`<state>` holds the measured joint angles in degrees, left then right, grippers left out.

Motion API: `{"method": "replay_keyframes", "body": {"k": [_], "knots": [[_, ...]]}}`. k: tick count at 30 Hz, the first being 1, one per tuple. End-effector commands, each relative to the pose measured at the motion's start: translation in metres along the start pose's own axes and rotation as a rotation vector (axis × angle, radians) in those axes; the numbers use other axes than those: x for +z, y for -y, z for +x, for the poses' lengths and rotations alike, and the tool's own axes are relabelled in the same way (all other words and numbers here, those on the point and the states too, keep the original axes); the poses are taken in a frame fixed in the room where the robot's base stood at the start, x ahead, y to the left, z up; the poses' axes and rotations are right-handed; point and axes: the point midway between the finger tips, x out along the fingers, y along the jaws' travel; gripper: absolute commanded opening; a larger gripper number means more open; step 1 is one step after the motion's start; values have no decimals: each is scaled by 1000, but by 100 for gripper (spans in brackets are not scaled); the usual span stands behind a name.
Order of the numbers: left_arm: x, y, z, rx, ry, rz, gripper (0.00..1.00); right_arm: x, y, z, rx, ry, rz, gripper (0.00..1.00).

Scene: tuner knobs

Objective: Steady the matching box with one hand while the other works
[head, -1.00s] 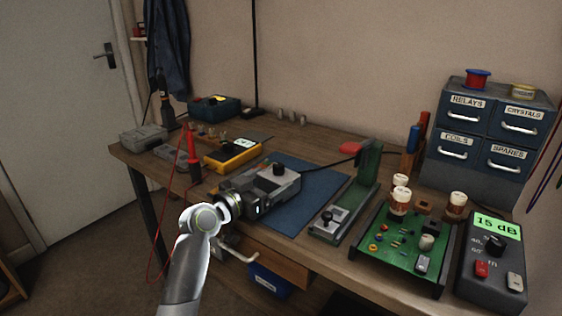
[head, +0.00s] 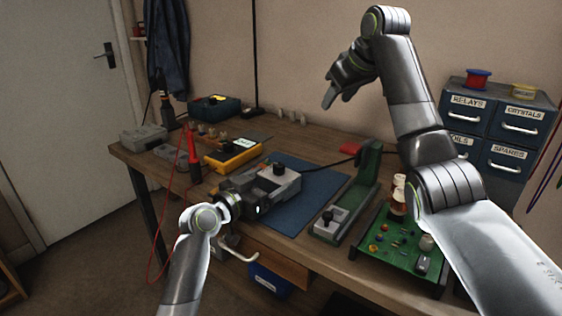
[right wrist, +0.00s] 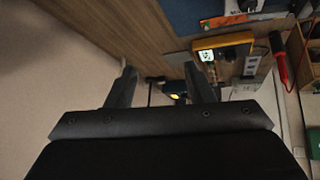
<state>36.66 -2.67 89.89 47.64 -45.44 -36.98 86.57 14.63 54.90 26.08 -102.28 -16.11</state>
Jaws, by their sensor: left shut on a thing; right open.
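The matching box (head: 284,186), grey with a light top plate and a black knob (head: 279,168), sits on the blue mat (head: 311,178). My left gripper (head: 240,197) is shut on the near left end of the box; its fingertips are hard to make out. My right gripper (head: 327,98) is raised above the back of the bench, open and empty, well apart from the box. Its two fingers also show spread in the right wrist view (right wrist: 162,82), with nothing between them.
A green stand with a lever (head: 345,203) is right of the mat. A green circuit board (head: 398,246) lies partly behind my right arm. A yellow meter (head: 233,152) and red probe (head: 194,158) are left. Drawers (head: 497,125) stand at the back right.

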Motion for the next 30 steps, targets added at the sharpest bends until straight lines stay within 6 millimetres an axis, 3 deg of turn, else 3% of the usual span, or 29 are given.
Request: {"method": "replay_keyframes", "body": {"k": [1,3,6,9,14,30], "knots": [[1,1,0,-1,1,0,52,-1,31,7,-63,47,-49,48],[1,1,0,-1,2,0,52,3,63,13,-135,108,-106,48],[1,1,0,-2,2,0,52,7,96,16,-207,171,-168,48],[1,1,0,-2,2,0,52,10,113,18,-246,205,-203,48],[1,1,0,-1,2,0,52,16,122,30,-263,221,-216,48],[1,0,0,-1,2,0,52,38,142,120,-260,219,-212,48]]}}
